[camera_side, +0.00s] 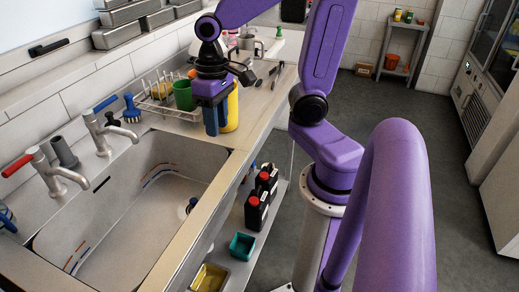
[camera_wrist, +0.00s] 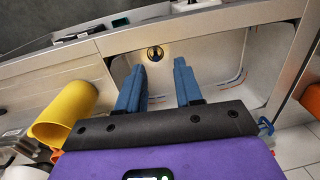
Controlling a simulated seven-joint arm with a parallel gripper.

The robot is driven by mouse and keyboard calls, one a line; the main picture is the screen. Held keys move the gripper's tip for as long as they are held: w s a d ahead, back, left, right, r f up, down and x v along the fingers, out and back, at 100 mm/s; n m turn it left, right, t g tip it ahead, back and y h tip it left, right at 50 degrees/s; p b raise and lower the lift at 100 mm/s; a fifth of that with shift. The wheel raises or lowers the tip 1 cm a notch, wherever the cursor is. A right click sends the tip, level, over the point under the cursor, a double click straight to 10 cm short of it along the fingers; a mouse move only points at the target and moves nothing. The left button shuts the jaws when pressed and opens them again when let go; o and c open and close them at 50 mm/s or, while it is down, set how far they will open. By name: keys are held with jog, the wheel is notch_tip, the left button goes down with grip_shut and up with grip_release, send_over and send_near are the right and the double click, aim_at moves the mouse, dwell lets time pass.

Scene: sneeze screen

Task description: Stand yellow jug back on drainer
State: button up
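The yellow jug (camera_side: 232,110) stands on the counter beside the sink, just right of my gripper in the side view and partly hidden behind it. In the wrist view the yellow jug (camera_wrist: 72,104) is left of my fingers, its open mouth toward the camera. My gripper (camera_side: 211,128) points down over the counter near the sink's end. In the wrist view my gripper (camera_wrist: 159,72) has its blue fingers apart with nothing between them. The white wire drainer (camera_side: 151,103) is left of my gripper, at the wall side of the counter.
A green cup (camera_side: 184,96) is at the drainer, close to my gripper. The sink (camera_side: 130,215) with two taps lies in front. Dark bottles with red caps (camera_side: 256,205) and a teal tub (camera_side: 242,245) are on the shelf below. A metal pot (camera_side: 252,44) stands farther back.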

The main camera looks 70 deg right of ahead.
jog(key=s+a+f+n, duration=0.2)
jog(key=s+a+n, duration=0.2)
jog(key=s+n, duration=0.7)
jog(key=shift+s+f+n+h, duration=0.2)
jog(key=shift+s+n+h, duration=0.15)
jog(key=shift+n, duration=0.55)
